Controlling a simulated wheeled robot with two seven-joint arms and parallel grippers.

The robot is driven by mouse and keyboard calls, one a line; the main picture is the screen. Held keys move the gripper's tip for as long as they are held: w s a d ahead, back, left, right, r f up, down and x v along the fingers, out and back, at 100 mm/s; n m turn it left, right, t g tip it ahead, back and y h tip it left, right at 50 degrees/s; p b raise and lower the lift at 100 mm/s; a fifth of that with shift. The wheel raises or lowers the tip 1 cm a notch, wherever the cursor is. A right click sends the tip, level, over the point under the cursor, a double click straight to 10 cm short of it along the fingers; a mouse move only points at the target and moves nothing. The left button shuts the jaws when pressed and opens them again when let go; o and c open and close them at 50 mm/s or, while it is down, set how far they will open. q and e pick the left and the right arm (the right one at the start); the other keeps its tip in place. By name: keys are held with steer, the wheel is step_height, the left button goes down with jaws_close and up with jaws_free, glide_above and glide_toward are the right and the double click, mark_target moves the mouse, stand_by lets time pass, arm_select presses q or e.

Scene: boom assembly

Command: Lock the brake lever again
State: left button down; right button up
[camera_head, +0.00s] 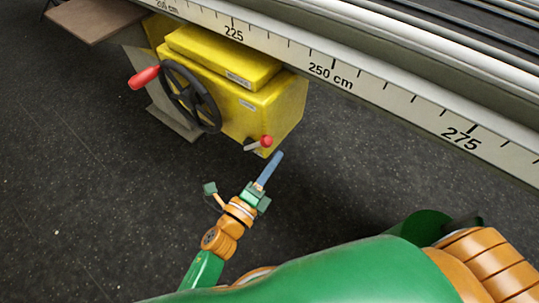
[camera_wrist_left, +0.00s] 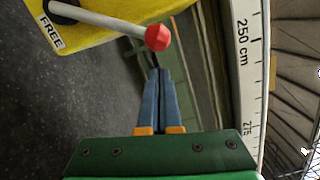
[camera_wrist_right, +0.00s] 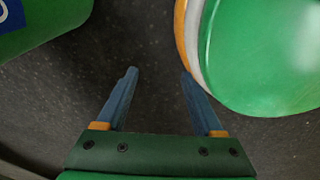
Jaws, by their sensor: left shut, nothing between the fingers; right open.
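The brake lever (camera_head: 260,143) is a short metal rod with a red ball knob, low on the front of the yellow housing (camera_head: 270,105). In the left wrist view the lever (camera_wrist_left: 100,20) runs from a black pivot at the upper left to its red knob, beside a label reading FREE (camera_wrist_left: 48,36). My left gripper (camera_head: 278,156) is shut and empty, its fingertips just below the knob. In the left wrist view the shut fingertips (camera_wrist_left: 160,72) sit close under the knob; I cannot tell whether they touch it. My right gripper (camera_wrist_right: 158,75) is open and empty over the floor.
A black handwheel (camera_head: 190,97) with a red handle (camera_head: 144,77) stands left of the lever. A long measuring rail (camera_head: 400,95) with centimetre marks crosses above. The dark floor (camera_head: 80,190) at the left is clear.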

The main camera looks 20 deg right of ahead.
arm_select(q)
steer(key=shift+w+a+r, duration=0.15)
steer(key=shift+w+a, duration=0.25)
steer(key=shift+w, duration=0.2)
arm_select(e)
steer(key=shift+a+r, duration=0.1)
steer(key=shift+r, duration=0.1)
arm_select(q)
steer(key=shift+r, duration=0.1)
arm_select(e)
steer(key=shift+s, duration=0.15)
arm_select(q)
steer(key=w+a+r+n+p, duration=0.1)
steer(key=n+p, duration=0.1)
steer(key=w+a+r+n+p, duration=0.1)
steer(key=w+n+p, duration=0.1)
steer(key=w+a+r+n+p, duration=0.1)
steer(key=r+n+p, duration=0.1)
steer(key=shift+w+a+r+y+p, duration=0.1)
steer(key=shift+w+a+y+p, duration=0.25)
steer(key=shift+w+y, duration=0.05)
steer(key=shift+w+a+r, duration=0.15)
steer(key=shift+w+a, duration=0.45)
steer(key=shift+w, duration=0.15)
arm_select(e)
step_height(320, 180, up, 6)
steer(key=s+a, duration=0.1)
steer(key=shift+s+a+r+g, duration=0.25)
steer(key=shift+s+g, duration=0.05)
